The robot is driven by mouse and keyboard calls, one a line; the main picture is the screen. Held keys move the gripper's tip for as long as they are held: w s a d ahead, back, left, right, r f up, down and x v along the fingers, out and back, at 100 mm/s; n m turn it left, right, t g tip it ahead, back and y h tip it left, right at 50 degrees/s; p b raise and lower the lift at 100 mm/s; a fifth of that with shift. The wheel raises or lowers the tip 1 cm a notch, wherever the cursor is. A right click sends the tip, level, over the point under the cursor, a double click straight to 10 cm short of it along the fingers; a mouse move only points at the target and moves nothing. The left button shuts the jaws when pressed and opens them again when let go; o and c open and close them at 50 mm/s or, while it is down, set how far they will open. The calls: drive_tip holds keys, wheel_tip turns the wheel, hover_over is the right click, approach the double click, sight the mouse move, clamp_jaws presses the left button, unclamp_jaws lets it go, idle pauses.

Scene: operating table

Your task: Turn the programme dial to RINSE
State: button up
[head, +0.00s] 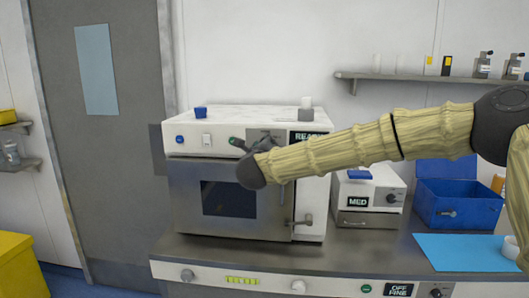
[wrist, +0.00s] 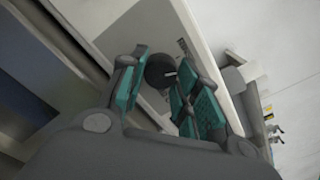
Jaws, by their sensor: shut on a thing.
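The white and steel machine (head: 181,225) stands on the steel counter, its door closed. Its display (head: 306,137) appears to read READY, partly covered by my arm. My gripper (head: 253,143) is at the upper front panel, left of the display. In the wrist view the round black programme dial (wrist: 158,68), with a pale pointer line, sits between the green-padded fingers of my gripper (wrist: 165,85), which is shut on it. The dial's printed labels are too small and blurred to read, so its setting cannot be told. My gripper and arm hide the dial in the head view.
A smaller white unit marked MED (head: 358,202) and a blue box (head: 458,205) stand to the right. A light blue mat (head: 470,255) lies at the counter's right. A blue block (head: 200,112) and a pale cup-like item (head: 306,103) are on top of the machine.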

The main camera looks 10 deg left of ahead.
drive_tip(key=shift+n+b, duration=0.45)
drive_tip(key=shift+n, duration=1.55)
drive_tip(key=o, duration=1)
drive_tip(key=shift+s, duration=0.15)
drive_tip(key=s, duration=1.1)
drive_tip(key=shift+s+d, duration=0.15)
drive_tip(key=shift+s, duration=0.25)
